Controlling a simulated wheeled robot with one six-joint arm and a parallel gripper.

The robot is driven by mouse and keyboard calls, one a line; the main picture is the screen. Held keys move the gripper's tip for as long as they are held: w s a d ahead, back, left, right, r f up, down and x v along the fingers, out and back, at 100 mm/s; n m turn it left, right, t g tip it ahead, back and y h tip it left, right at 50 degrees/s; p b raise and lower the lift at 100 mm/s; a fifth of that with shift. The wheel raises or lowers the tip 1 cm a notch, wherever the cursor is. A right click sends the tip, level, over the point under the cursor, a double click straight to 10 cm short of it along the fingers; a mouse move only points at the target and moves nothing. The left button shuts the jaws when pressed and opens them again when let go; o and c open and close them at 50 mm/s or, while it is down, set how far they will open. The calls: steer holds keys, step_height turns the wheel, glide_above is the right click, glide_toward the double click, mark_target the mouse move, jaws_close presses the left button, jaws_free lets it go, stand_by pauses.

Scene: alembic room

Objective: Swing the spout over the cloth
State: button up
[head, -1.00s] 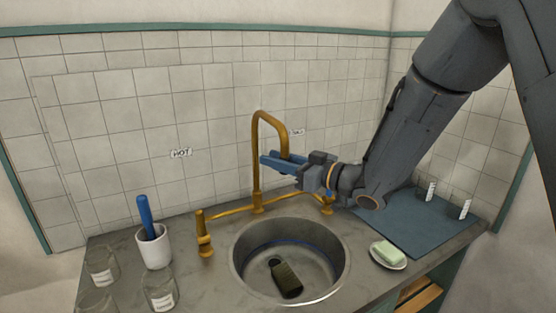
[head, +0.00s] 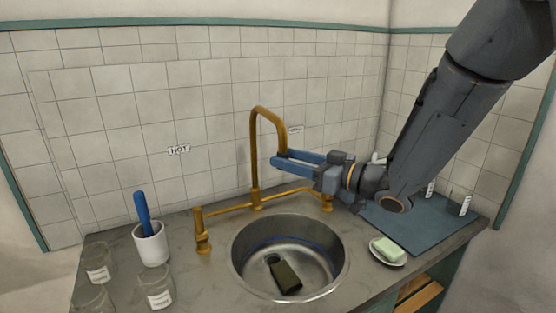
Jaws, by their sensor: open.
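The brass spout (head: 256,140) rises from the faucet behind the sink and arches over to the right, its outlet end pointing down. My gripper (head: 279,158) comes in from the right with its two blue fingers open at the outlet end. The fingertips overlap the end of the spout; I cannot tell whether it lies between them or touches one. A flat blue-grey cloth (head: 437,223) lies on the counter right of the sink, partly hidden by my arm.
A white cup (head: 151,249) with a blue-handled tool and several labelled jars (head: 98,265) stand at left.

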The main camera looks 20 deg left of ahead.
steer(key=shift+b+v, duration=0.3)
steer(key=shift+v, duration=1.35)
steer(key=shift+c, duration=0.5)
